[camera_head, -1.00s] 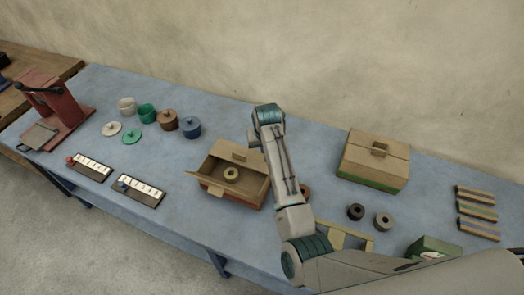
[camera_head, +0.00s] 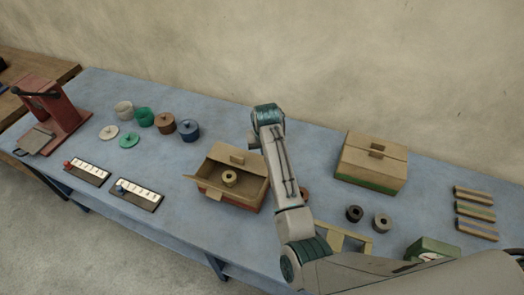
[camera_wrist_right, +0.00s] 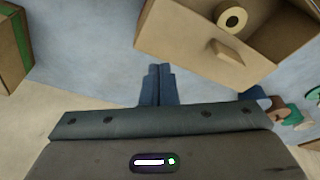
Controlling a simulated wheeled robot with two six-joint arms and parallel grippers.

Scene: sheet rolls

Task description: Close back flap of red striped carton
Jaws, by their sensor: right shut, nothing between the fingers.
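The open carton (camera_head: 250,202), with a red stripe low on its side, stands mid-bench with a tan roll (camera_head: 229,179) inside. In the head view my arm passes right of the carton and hides the fingers. My left gripper is not in view.
A closed green-striped carton (camera_head: 372,162) stands to the right. Dark and grey rolls (camera_head: 354,213), a wooden frame and coloured strips (camera_head: 476,213) lie at the right. The wall is behind.

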